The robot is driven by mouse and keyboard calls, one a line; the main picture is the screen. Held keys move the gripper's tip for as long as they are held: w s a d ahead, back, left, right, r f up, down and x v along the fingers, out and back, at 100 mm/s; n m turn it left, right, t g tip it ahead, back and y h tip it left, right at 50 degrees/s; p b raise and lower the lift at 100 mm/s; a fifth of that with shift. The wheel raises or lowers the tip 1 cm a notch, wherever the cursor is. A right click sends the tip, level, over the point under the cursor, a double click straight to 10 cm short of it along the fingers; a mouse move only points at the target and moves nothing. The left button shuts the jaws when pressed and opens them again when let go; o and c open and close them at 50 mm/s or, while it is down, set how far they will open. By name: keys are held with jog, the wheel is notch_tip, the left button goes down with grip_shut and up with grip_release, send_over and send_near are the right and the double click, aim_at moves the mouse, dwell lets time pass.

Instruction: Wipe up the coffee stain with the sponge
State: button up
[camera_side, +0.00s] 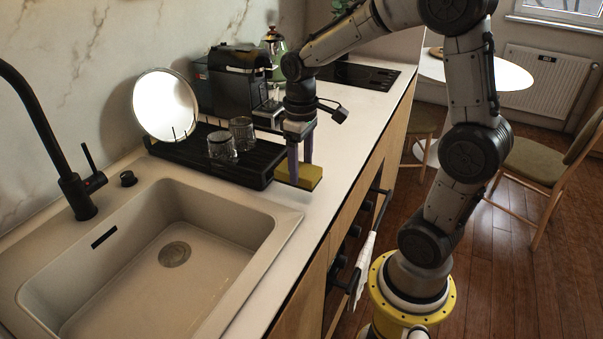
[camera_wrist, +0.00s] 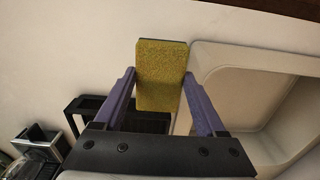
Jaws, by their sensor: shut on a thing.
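A yellow sponge (camera_side: 311,179) with a darker layer is at the counter, just right of the black dish rack, in the side view. My gripper (camera_side: 300,169) points down and is shut on it. The wrist view shows the sponge (camera_wrist: 161,75) between the two purple fingers of my gripper (camera_wrist: 160,78). The sponge looks low over or on the counter; I cannot tell whether it touches. No coffee stain is visible in either view; the sponge and fingers hide part of the counter.
The black dish rack (camera_side: 258,165) holds two glasses (camera_side: 241,133) and a white plate (camera_side: 165,105). A sink (camera_side: 165,255) with a black faucet (camera_side: 45,130) is in front. A coffee machine (camera_side: 238,82) stands behind. The counter strip (camera_side: 345,135) toward the cooktop is clear.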

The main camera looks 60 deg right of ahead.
jog(key=shift+r, duration=1.55)
